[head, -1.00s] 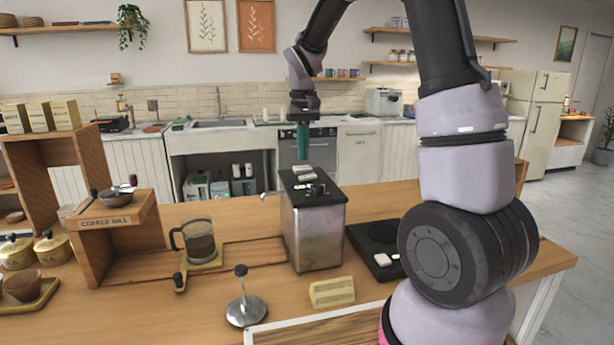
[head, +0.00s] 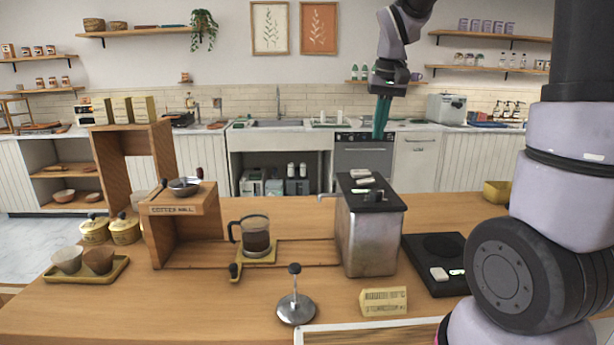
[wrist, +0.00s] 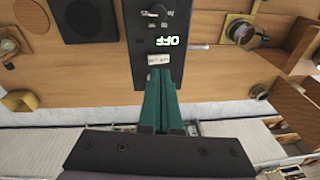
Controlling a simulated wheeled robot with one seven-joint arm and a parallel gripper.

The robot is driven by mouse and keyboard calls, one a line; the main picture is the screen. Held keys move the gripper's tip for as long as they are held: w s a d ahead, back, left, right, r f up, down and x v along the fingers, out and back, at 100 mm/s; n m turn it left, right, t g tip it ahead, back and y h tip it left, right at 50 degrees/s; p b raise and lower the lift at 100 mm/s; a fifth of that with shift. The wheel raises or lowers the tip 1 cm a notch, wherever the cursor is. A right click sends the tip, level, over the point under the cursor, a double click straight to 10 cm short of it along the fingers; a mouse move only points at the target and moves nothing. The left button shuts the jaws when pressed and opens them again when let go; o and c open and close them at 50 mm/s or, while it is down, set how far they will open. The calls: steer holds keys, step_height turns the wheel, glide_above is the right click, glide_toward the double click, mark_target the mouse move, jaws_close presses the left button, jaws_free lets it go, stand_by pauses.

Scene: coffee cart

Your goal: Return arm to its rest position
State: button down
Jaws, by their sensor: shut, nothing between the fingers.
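My gripper (head: 381,117) hangs fingers down in the head view, above and behind the steel machine (head: 371,240) on the counter. Its green fingers are together with nothing between them. In the wrist view my gripper (wrist: 161,75) points toward the machine's black top (wrist: 160,35), which has a knob and a display reading OFF. The fingers appear apart from the machine. My upper arm links fill the right side of the head view.
Two cups sit on a tray (head: 93,287) at left. The air around my gripper is clear.

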steer(key=s+d+r+m+t, duration=0.1)
steer(key=s+r+t, duration=0.1)
steer(key=s, duration=0.7)
steer(key=s+d+r+m+t+y, duration=0.1)
steer(key=s+d+r+m+t, duration=0.1)
steer(key=s, duration=0.7)
step_height(320, 180, up, 2)
steer(key=shift+d+r+t, duration=0.2)
steer(key=shift+d+t, duration=0.1)
steer(key=shift+t, duration=0.5)
